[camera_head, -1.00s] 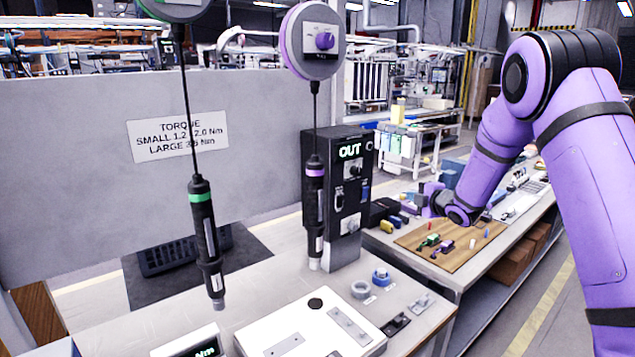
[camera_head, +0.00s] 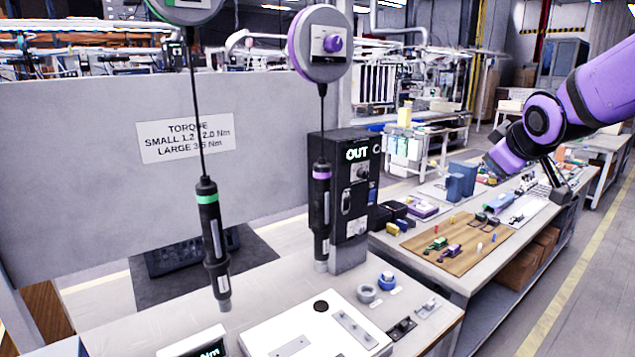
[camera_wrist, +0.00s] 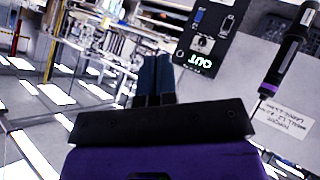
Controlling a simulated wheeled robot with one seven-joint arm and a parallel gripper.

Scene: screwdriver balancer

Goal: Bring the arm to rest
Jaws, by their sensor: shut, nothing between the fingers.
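My arm, purple with black joints, reaches in from the right edge in the head view, bent above the far bench. My gripper (camera_wrist: 155,78) shows in the wrist view with its two dark fingers side by side, shut and empty. In the head view I cannot clearly make out its fingertips. A screwdriver with a green band (camera_head: 213,240) and one with a purple band (camera_head: 321,215) hang upright on cables, well left of my arm. The purple-banded one also shows tilted in the wrist view (camera_wrist: 285,65).
A black box reading OUT (camera_head: 342,200) stands beside the purple-banded screwdriver. The near bench holds a white plate (camera_head: 310,325) and blue and grey tape rolls. The far bench holds a brown board (camera_head: 455,243) with small parts and blue boxes (camera_head: 462,180). The aisle at right is clear.

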